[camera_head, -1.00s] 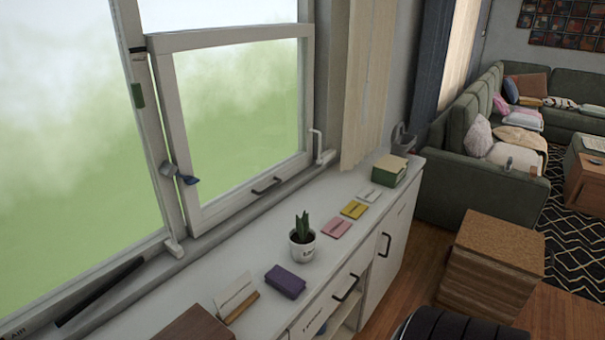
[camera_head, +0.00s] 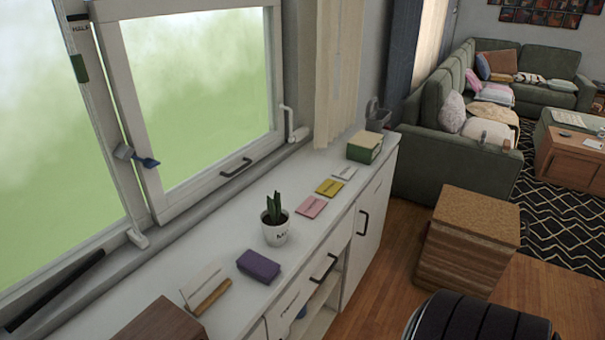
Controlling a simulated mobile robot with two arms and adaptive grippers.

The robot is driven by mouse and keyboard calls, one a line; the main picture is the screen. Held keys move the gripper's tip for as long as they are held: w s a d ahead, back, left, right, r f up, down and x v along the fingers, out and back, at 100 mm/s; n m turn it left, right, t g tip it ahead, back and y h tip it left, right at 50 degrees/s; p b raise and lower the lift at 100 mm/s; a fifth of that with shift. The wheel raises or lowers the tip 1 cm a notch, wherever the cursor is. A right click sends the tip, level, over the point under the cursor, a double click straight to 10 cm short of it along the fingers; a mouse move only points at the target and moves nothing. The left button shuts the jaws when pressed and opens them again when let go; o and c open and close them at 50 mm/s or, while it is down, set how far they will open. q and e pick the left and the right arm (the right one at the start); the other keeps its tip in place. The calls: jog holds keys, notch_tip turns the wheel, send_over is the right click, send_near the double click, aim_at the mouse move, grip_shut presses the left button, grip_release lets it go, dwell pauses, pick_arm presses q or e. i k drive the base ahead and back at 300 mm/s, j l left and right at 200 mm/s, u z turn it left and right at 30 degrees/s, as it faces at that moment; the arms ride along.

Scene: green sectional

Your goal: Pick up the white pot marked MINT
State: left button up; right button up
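A white pot (camera_head: 276,235) with a green spiky plant (camera_head: 274,207) in it stands upright on the white cabinet top, near its front edge. Dark lettering shows on the pot's side, but it is too small to read in full. Neither of my grippers is in view, and nothing touches the pot.
A purple block (camera_head: 259,266) lies left of the pot, with a wooden-based card (camera_head: 206,290) beyond it. Pink (camera_head: 312,207) and yellow (camera_head: 330,187) packets and a green box (camera_head: 365,147) lie to the right. A window (camera_head: 200,90) rises behind. A cork-topped wooden block (camera_head: 476,215) stands on the floor.

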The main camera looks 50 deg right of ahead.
aim_at(275, 219)
jog(key=i+l+z, duration=0.1)
jog(key=z, duration=0.3)
jog(key=i+l+z, duration=0.15)
jog(key=l+z, duration=0.25)
jog(key=i+z, duration=0.15)
jog(key=z, duration=0.25)
jog(key=l+u, duration=0.1)
jog(key=l, duration=0.6)
jog(key=l+u, duration=0.1)
jog(key=l, duration=0.6)
jog(key=k+l+u, duration=0.1)
jog(key=l, duration=0.6)
